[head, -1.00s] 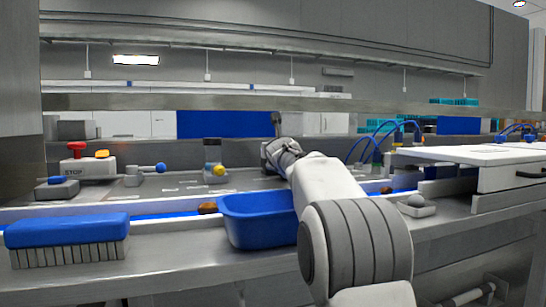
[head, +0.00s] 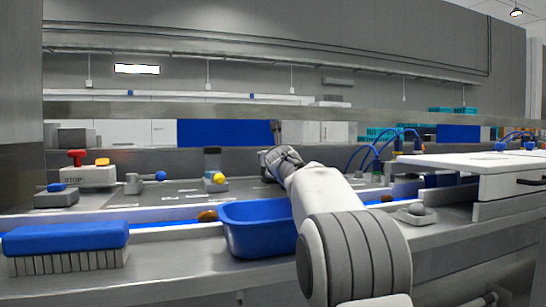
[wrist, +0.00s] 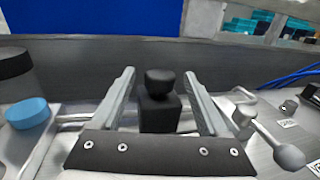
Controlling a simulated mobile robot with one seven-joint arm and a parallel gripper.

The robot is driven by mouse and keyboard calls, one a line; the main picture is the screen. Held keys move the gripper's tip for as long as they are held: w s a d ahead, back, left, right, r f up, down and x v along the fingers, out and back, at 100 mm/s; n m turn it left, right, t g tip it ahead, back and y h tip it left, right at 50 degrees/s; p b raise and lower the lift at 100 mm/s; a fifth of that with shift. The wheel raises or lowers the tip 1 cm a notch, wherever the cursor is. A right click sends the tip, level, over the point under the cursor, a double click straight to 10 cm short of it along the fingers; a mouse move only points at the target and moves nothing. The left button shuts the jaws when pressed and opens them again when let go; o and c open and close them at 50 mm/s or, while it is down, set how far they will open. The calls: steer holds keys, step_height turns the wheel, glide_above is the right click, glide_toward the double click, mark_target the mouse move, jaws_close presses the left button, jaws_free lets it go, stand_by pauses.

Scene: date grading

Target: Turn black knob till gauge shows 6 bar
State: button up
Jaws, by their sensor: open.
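A black knob (wrist: 159,82) sits on top of a black square block (wrist: 160,113) in the wrist view. My gripper (wrist: 159,74) is open, with one grey finger on each side of the knob and a gap visible on both sides. In the head view my gripper (head: 277,160) is at the far side of the bench, and the knob is hidden behind my arm. No gauge face can be made out in either view.
In the wrist view a blue knob (wrist: 28,112) stands at left and a ball-ended grey lever (wrist: 287,154) at right. In the head view a blue bin (head: 262,240), a blue brush (head: 66,240) and a stop box (head: 88,177) stand along the bench.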

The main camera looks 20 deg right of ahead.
steer(key=shift+s, duration=0.15)
steer(key=b+v, duration=0.5)
steer(key=v, duration=1.1)
steer(key=shift+a, duration=0.1)
steer(key=shift+s+a+b, duration=0.15)
steer(key=shift+s+b, duration=0.15)
steer(key=shift+s, duration=0.25)
steer(key=shift+r, duration=0.1)
